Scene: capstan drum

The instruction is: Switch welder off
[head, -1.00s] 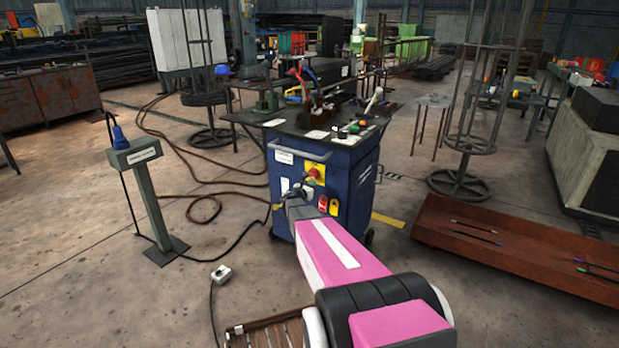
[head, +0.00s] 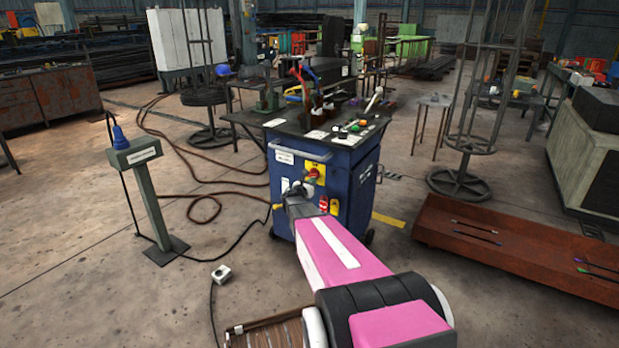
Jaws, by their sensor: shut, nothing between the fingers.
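The welder is a blue cabinet (head: 350,195) with a dark top, standing in the middle of the head view. Its front carries a yellow plate (head: 320,168) with a red switch (head: 313,173). My pink and white arm reaches to this front from the lower right. My gripper (head: 297,189) is small and dark at the arm's end, shut and empty, just below and left of the red switch. I cannot tell whether it touches the panel. The switch is partly hidden by the gripper, and its position is too small to read.
A red and a yellow tag (head: 328,205) hang on the cabinet front, below the switch. A green post (head: 155,200) with a blue plug stands to the left. A rusty trough (head: 520,250) lies to the right.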

